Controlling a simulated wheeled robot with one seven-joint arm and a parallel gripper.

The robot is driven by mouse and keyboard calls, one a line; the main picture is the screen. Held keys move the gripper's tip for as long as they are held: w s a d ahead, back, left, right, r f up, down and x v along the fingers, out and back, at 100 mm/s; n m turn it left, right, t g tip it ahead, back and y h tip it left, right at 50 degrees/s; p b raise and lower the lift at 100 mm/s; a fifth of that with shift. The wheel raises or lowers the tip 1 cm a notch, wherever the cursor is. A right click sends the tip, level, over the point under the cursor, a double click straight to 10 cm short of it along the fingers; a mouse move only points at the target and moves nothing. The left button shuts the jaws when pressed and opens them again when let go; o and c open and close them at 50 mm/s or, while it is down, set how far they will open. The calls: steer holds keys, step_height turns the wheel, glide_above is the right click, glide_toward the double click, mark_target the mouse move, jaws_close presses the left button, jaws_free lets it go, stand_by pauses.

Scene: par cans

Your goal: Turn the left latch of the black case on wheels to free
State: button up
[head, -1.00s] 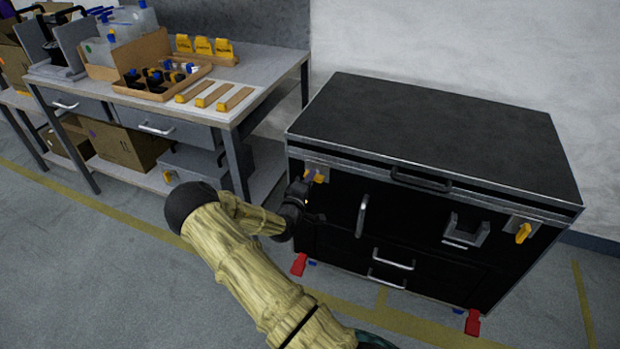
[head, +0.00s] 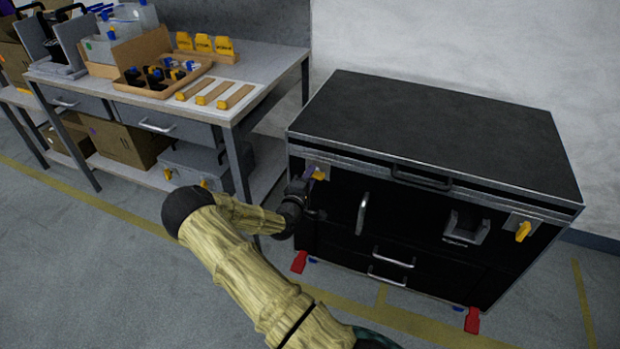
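The black case on wheels (head: 420,135) stands against the wall at the right, with its lid down. Its left latch (head: 318,173) is a small yellow tab on a metal plate near the upper left of the front. A matching yellow right latch (head: 523,231) hangs tilted on its plate at the far right. My gripper (head: 306,190) is at the front left of the case, just below and left of the left latch. Its fingers are small, dark and partly hidden, so I cannot tell whether they touch the latch or are open.
A workbench (head: 265,62) with drawers stands to the left, with a parts tray (head: 205,68) and yellow-tipped strips on top. Red wheel pedals (head: 472,320) stick out at the case's foot. The floor in front is clear.

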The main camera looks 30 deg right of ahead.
steer(key=p+v, duration=0.1)
steer(key=v, duration=1.6)
steer(key=shift+s+a+f, duration=0.1)
steer(key=shift+s+a, duration=0.05)
